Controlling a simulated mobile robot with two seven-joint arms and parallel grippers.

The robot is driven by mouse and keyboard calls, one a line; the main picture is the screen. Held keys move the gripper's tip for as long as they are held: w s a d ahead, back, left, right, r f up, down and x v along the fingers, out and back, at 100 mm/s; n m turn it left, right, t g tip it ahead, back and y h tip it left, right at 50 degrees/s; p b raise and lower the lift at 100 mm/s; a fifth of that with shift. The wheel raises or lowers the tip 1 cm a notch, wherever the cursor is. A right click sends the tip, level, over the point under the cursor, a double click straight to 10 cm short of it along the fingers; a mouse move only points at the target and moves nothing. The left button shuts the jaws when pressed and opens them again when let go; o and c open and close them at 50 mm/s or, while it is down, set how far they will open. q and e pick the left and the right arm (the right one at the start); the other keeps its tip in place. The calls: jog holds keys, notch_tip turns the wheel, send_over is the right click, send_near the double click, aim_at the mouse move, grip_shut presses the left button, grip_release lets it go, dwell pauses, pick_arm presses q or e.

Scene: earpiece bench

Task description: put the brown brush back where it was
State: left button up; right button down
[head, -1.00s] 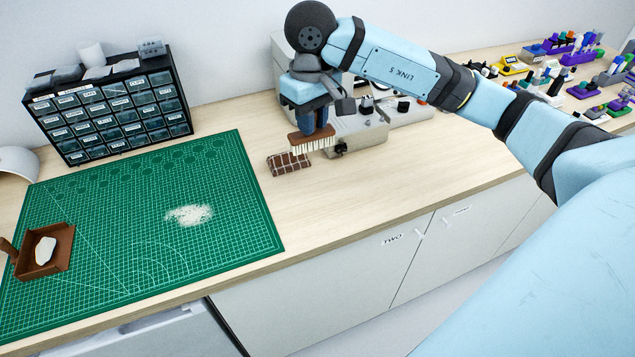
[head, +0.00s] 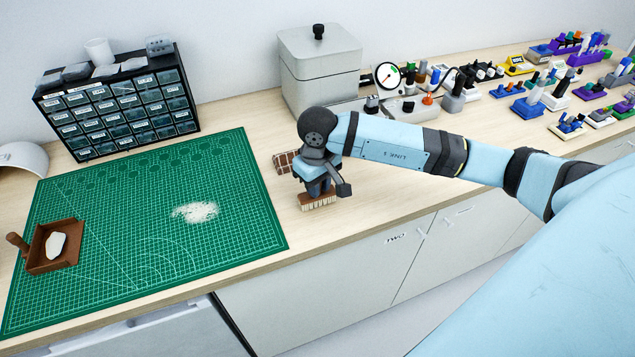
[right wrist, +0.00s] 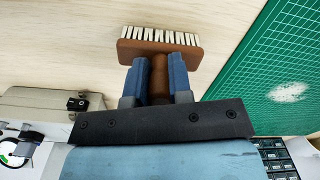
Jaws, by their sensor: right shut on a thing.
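The brown brush (right wrist: 160,50) with pale bristles is held by its handle between the blue fingers of my right gripper (right wrist: 160,78). In the head view the brush (head: 318,203) is at or just above the bare bench, bristles toward the front edge side, right of the green mat. I cannot tell whether the bristles touch the wood. My right gripper (head: 318,188) partly hides it. A brown brick-patterned block (head: 286,162) lies just behind the gripper, partly covered by it. My left gripper is not in view.
The green cutting mat (head: 130,270) holds a white powder pile (head: 195,212) and a brown dustpan (head: 52,247) with a white lump. A drawer cabinet (head: 118,105) stands behind. A grey box (head: 320,70) and gauge (head: 387,76) stand at the back. Bare bench lies between mat and front edge.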

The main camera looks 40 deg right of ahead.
jog(key=shift+f+b, duration=0.2)
jog(key=shift+b, duration=0.1)
jog(key=c, duration=1)
grip_release()
jog(key=shift+c, duration=0.2)
jog(key=shift+r, duration=0.2)
jog(key=shift+r+p, duration=0.25)
jog(key=shift+p, duration=0.05)
notch_tip(320, 180, up, 11)
jog(key=shift+f+b, duration=0.15)
jog(key=shift+b, duration=0.65)
jog(key=shift+r, duration=0.45)
